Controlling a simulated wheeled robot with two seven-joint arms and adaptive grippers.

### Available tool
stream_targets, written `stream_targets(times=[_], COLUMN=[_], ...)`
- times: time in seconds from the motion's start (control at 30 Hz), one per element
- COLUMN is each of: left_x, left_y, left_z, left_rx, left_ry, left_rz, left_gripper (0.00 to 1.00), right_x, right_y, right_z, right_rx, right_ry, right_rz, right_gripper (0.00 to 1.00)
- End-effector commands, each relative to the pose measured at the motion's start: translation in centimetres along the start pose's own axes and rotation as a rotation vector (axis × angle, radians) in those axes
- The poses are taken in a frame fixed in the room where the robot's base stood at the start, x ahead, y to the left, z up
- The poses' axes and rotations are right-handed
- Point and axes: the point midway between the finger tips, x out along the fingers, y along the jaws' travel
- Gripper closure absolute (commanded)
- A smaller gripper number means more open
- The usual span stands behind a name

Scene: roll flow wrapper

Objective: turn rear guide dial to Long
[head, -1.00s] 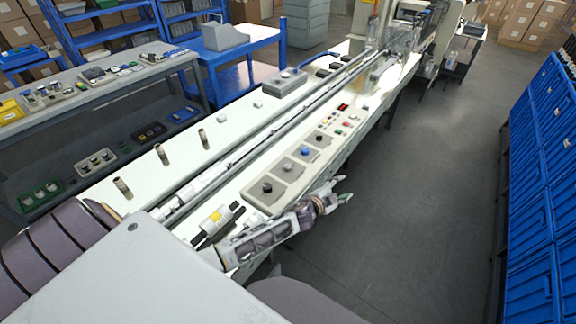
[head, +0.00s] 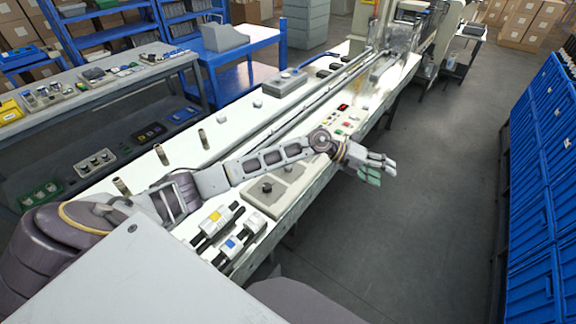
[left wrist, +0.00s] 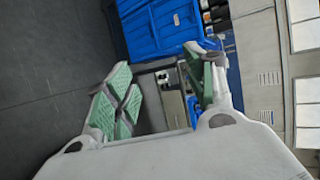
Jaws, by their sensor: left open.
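The grey dial panel (head: 258,205) lies along the front edge of the long white machine. One dark dial (head: 267,187) shows at its near end. My left arm crosses above the rest of the panel and hides the other dials, so I cannot tell how the rear guide dial is set. My left gripper (head: 377,170) is open and empty, out past the machine's front edge above the floor. In the left wrist view its green-padded fingers (left wrist: 165,85) are spread with nothing between them. My right gripper is not in view.
A red display and coloured buttons (head: 344,118) sit beyond my wrist. Upright posts (head: 161,154) stand on the machine's far side. Blue bins (head: 535,190) line the right; the floor between is clear.

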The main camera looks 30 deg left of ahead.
Motion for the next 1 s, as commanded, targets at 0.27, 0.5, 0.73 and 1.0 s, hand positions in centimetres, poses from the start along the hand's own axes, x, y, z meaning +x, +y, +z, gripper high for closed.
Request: stream_targets(times=[0.27,0.5,0.73,1.0], left_x=[-5.4,-13.6,-22.9,-28.3], left_y=[7.0,12.4,15.4,16.3], left_z=[3.5,7.3,10.2,11.2], left_rx=[0.079,0.060,-0.017,-0.082], left_ry=[0.092,0.126,0.124,0.114], left_rz=[0.375,0.717,1.013,1.167], left_gripper=[0.45,0.45,0.45,0.45], right_x=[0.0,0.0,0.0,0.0], right_y=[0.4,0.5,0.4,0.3], right_z=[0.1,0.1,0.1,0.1], right_rx=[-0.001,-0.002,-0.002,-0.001], right_ry=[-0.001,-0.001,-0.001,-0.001], right_rz=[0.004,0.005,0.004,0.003], right_gripper=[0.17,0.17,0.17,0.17])
